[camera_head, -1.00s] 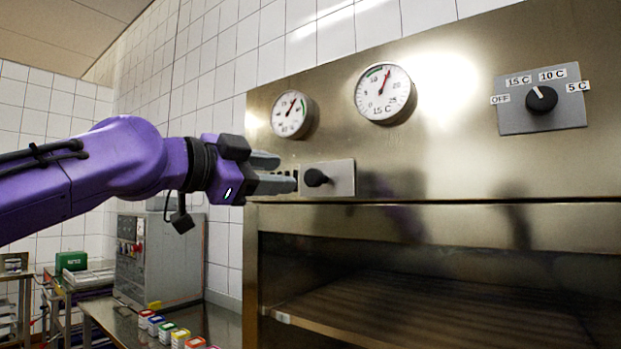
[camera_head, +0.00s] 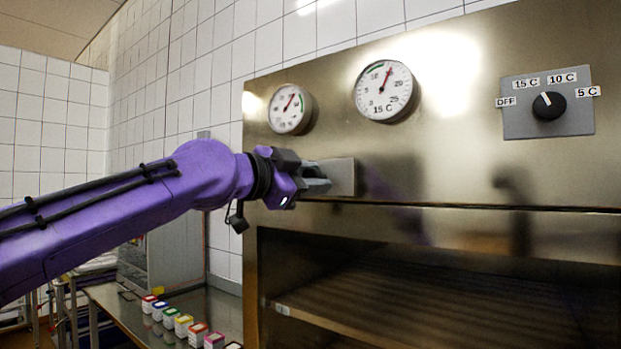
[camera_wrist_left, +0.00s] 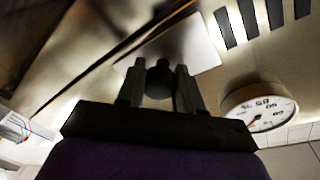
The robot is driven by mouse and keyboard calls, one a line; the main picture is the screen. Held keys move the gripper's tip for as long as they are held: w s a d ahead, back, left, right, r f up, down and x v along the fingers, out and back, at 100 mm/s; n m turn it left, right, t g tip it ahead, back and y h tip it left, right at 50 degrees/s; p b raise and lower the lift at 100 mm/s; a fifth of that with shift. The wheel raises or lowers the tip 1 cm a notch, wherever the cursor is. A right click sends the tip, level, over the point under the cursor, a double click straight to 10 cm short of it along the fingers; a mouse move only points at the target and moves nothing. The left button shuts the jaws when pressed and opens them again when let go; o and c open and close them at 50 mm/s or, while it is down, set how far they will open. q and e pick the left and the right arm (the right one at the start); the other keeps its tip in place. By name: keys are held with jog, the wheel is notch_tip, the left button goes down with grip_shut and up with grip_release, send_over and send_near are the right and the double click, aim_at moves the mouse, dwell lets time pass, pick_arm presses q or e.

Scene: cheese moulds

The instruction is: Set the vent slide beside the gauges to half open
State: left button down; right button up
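The vent slide's steel plate (camera_head: 345,177) sits on the cabinet front below the gauges. Its black knob is hidden behind my left gripper (camera_head: 319,179) in the head view. In the left wrist view the knob (camera_wrist_left: 159,80) stands between the two fingers of my left gripper (camera_wrist_left: 160,75), in front of the pale plate (camera_wrist_left: 198,47). Narrow gaps seem to remain beside the knob, so the fingers look open around it. Several dark slots (camera_wrist_left: 248,18) show beside the plate in the wrist view. My right gripper is out of view.
Two round gauges, the left one (camera_head: 290,109) and the right one (camera_head: 384,91), sit above the slide. A dial (camera_head: 549,106) marked OFF to 15 C is at the right. An open cabinet bay (camera_head: 420,285) lies below. Several coloured boxes (camera_head: 183,325) stand on a bench at lower left.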

pick_arm(q)
jog(key=w+a+p, duration=0.2)
jog(key=w+a, duration=0.1)
jog(key=a, duration=0.2)
jog(key=shift+w, duration=0.35)
jog(key=c, duration=1)
grip_release()
jog(key=shift+s+d, duration=0.1)
